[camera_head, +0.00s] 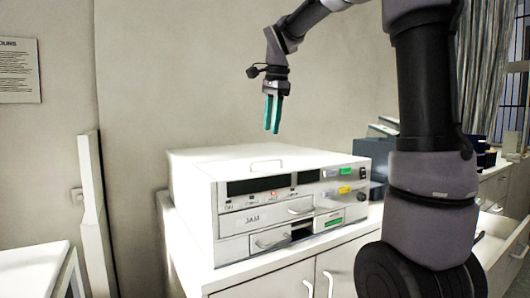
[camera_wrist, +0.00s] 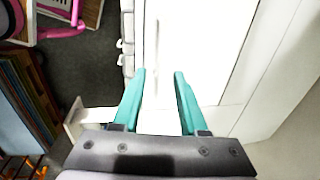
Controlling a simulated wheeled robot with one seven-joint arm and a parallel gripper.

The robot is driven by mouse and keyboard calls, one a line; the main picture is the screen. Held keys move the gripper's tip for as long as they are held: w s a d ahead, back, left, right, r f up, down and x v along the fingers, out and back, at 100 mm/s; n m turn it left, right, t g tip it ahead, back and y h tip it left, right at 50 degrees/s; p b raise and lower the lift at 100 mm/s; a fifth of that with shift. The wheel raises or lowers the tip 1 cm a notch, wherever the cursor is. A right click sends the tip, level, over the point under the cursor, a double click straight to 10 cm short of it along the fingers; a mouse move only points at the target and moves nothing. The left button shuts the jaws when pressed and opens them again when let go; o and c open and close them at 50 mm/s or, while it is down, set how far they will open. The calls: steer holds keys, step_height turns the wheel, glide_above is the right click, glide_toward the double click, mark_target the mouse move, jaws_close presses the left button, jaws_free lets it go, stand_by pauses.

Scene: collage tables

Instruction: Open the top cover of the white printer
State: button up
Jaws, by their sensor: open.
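The white printer (camera_head: 262,205) stands on a white cabinet. Its flat top cover (camera_head: 235,160) lies shut, with a small white handle (camera_head: 266,164) near the front edge. The front has a dark display strip, small labels and drawers with handles.
The white cabinet (camera_head: 275,282) has doors with handles. A dark machine (camera_head: 350,150) stands behind the printer's right side. A wall (camera_head: 145,100) is close behind. An open drawer (camera_head: 493,240) is at the right, and a white table (camera_head: 30,268) at the lower left.

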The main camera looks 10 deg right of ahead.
mark_target(268, 161)
steer(key=f, duration=0.3)
steer(key=w+f, duration=0.1)
steer(key=f, duration=0.4)
steer(key=shift+w+a+f, duration=0.3)
steer(key=shift+w+f, duration=0.05)
steer(key=shift+f, duration=0.05)
jaws_close()
stand_by(0.9)
